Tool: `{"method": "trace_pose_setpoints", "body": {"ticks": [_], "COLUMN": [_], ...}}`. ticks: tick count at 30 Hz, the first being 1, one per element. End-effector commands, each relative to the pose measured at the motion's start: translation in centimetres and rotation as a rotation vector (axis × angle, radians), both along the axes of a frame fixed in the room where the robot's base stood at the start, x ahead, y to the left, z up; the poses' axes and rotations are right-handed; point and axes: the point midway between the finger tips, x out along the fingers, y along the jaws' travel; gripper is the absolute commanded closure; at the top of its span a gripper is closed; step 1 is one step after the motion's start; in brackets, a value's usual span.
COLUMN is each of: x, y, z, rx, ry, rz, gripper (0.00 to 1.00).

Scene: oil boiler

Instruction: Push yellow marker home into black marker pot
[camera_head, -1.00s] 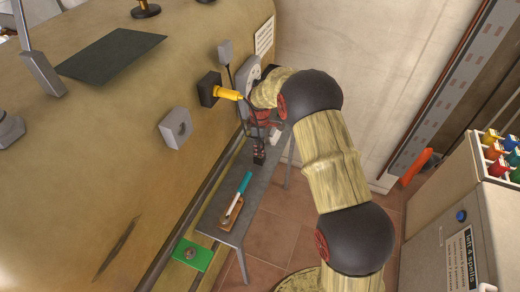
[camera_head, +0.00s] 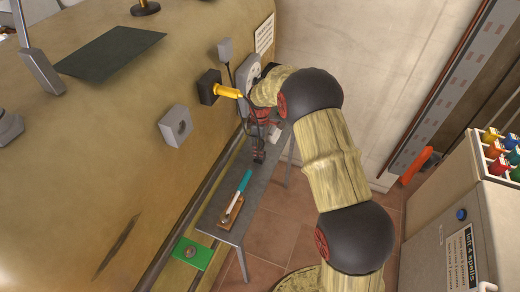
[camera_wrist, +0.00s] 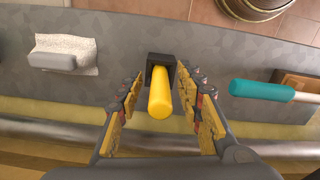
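The yellow marker (camera_wrist: 160,97) stands in the black marker pot (camera_wrist: 160,62) on a narrow grey shelf, its upper end toward the wrist camera. How deep it sits I cannot tell. My gripper (camera_wrist: 165,108) is open, with one finger on each side of the marker and a visible gap on both sides. In the head view the pot is a small dark shape (camera_head: 259,157) on the shelf, below the end of my arm.
A teal-handled tool (camera_head: 244,181) lies on a wooden block beside the pot. A white cloth with a grey block (camera_wrist: 60,55) lies on the other side. The boiler wall (camera_head: 110,150) borders the shelf and carries a separate yellow peg (camera_head: 229,92) in a black block.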

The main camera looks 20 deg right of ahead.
Motion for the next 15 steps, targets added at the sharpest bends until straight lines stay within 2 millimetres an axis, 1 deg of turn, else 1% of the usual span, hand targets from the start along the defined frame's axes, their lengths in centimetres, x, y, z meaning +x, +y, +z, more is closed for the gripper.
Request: {"method": "trace_pose_setpoints", "body": {"ticks": [5,9,15], "x": [0.1,0.2,0.2], "y": [0.0,0.0,0.0], "z": [3.0,5.9,9.4], "rx": [-0.001,0.000,0.000], "ry": [-0.005,-0.006,-0.004], "rz": [0.000,0.000,0.000], "gripper": [0.64,0.64,0.64]}}
